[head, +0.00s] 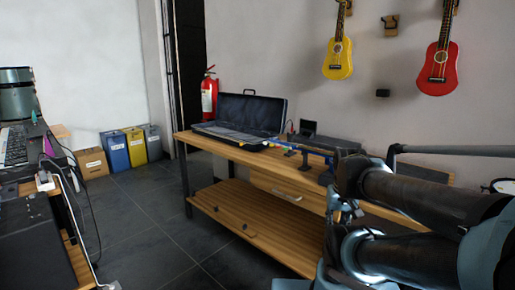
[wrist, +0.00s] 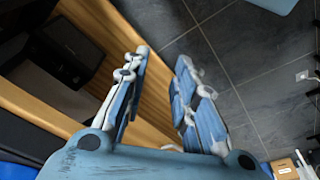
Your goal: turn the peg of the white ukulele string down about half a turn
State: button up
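No white ukulele shows in either view, and no white string or its peg can be made out. A yellow ukulele (head: 338,60) and a red ukulele (head: 437,70) hang on the back wall in the head view. My gripper (wrist: 162,56) shows in the wrist view with its two blue, jointed fingers apart and nothing between them. Past the fingers lie the wooden bench edge and the dark floor. In the head view my arm fills the lower right, and I cannot make out the fingertips there.
A fire extinguisher (head: 209,95) hangs behind. Several bins, one blue (head: 115,150), stand by the left wall. Tiled floor (head: 150,225) between the benches is clear.

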aim_at(265, 143)
jog(key=w+d+r+n+h, duration=0.1)
jog(key=w+r+n+h, duration=0.55)
jog(key=w+n, duration=0.7)
jog(key=w+a+r+n+t, duration=0.1)
jog(key=w+a+r+n, duration=0.1)
jog(key=w+n, duration=0.15)
jog(key=w+a+r+n+t+h, duration=0.1)
jog(key=w+a+r+n, duration=0.1)
jog(key=w, duration=0.3)
jog(key=w+a+r+n+t, duration=0.1)
jog(key=w+a+r+n, duration=0.15)
jog(key=w, duration=0.25)
jog(key=w+a+n+t+h, duration=0.35)
jog(key=w+a+n, duration=0.55)
jog(key=a, duration=0.5)
jog(key=w+a+f+n+t, duration=0.1)
jog(key=a+f+n+t, duration=0.2)
jog(key=a+n+t, duration=1)
jog(key=w+d+m+g, duration=0.1)
jog(key=w+d+g, duration=0.1)
jog(key=w, duration=0.2)
jog(key=w+d+m+g, duration=0.1)
jog(key=w+g, duration=0.2)
jog(key=w, duration=0.2)
jog(key=w+d+m+g, duration=0.1)
jog(key=w+d+g, duration=0.1)
jog(key=w, duration=0.2)
jog(key=shift+w+d+m+g, duration=0.25)
jog(key=shift+w+d, duration=0.05)
